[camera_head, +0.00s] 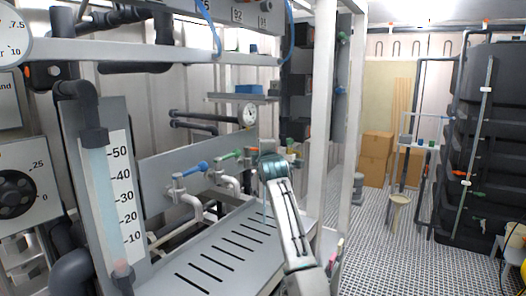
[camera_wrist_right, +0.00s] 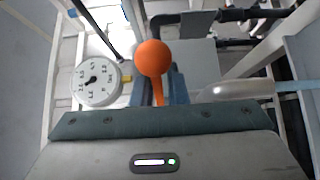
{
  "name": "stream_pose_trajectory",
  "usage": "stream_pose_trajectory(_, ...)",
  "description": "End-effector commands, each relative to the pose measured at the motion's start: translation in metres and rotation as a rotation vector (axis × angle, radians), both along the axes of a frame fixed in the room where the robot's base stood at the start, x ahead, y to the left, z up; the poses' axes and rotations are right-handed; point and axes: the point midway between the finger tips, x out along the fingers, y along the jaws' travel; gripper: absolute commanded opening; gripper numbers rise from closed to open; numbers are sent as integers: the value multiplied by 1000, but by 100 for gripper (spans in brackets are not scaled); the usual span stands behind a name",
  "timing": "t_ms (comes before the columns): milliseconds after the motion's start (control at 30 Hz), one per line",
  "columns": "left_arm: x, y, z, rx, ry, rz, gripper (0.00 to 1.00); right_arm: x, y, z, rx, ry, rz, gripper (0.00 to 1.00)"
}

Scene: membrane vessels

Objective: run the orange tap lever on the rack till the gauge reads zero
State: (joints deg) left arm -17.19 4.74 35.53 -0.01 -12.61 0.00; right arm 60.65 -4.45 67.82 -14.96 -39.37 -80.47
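The orange tap lever (camera_wrist_right: 153,60) has a round ball knob on a thin stem and stands upright in the right wrist view. My right gripper (camera_wrist_right: 158,90) has its two bluish fingers close on both sides of the stem, below the ball; it looks shut on the lever. My left gripper is not in view.
A blue-lever tap (camera_head: 190,169) and a green-lever tap (camera_head: 230,155) sit left of my right gripper. A slotted grey tray (camera_head: 215,262) lies below them. A scaled column (camera_head: 122,190) stands at left. A white post (camera_head: 322,110) rises close to the right.

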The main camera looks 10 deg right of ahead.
Motion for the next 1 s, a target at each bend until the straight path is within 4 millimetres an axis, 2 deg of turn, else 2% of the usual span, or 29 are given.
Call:
stream_pose_trajectory(300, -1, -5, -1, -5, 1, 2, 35, -1, 0, 0, 0, -2, 0, 17)
stream_pose_trajectory(467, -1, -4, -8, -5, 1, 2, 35, -10, 1, -1, 0, -5, 0, 17)
stream_pose_trajectory(1000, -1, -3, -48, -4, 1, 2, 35, -94, 9, -2, 1, -3, 1, 17)
